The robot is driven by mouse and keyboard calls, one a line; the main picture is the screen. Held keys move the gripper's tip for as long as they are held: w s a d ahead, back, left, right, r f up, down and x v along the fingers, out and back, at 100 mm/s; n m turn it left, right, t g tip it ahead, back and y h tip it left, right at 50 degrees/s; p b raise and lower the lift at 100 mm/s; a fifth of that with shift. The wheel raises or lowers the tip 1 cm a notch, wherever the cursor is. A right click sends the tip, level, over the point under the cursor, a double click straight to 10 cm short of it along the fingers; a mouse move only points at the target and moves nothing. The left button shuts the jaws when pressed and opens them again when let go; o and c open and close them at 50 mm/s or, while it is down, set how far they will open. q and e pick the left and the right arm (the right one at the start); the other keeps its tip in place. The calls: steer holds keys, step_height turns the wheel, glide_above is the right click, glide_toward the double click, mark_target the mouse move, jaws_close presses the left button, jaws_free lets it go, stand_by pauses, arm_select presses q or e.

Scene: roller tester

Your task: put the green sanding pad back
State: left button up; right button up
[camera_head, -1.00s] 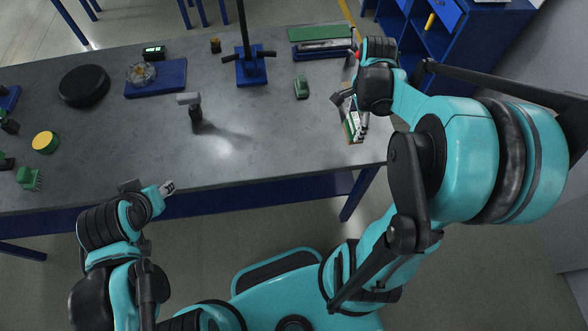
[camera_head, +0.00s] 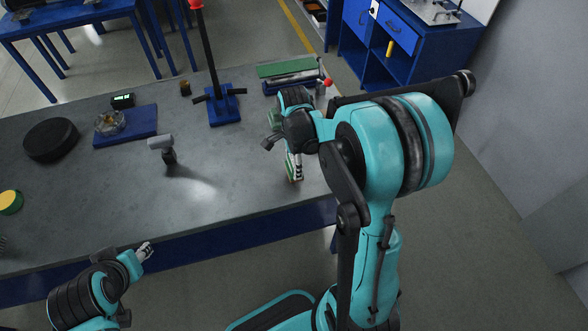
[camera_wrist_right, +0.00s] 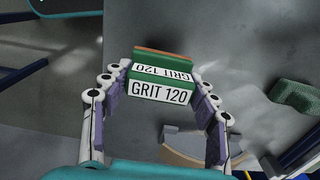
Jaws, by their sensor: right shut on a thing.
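The green sanding pad (camera_wrist_right: 162,78) is a green block with white "GRIT 120" labels and a brown-orange far edge. In the right wrist view it sits between the two fingers of my right gripper (camera_wrist_right: 160,100), which is shut on it. In the head view this gripper (camera_head: 294,166) is at the right end of the grey table, and the pad is mostly hidden by the hand. I cannot tell whether the pad touches the table. My left gripper (camera_head: 145,251) is beside the table's front edge; its fingers are too small to read.
A green textured piece (camera_wrist_right: 293,97) lies right of the pad in the wrist view; the arm partly covers it in the head view (camera_head: 273,120). A blue tray with a roller (camera_head: 292,81) and a blue-based stand (camera_head: 223,109) are behind. A grey-headed tool (camera_head: 165,146) stands left.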

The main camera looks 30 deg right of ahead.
step_height(320, 180, down, 3)
steer(key=shift+r+b, duration=0.15)
steer(key=shift+b, duration=0.2)
steer(key=o, duration=1)
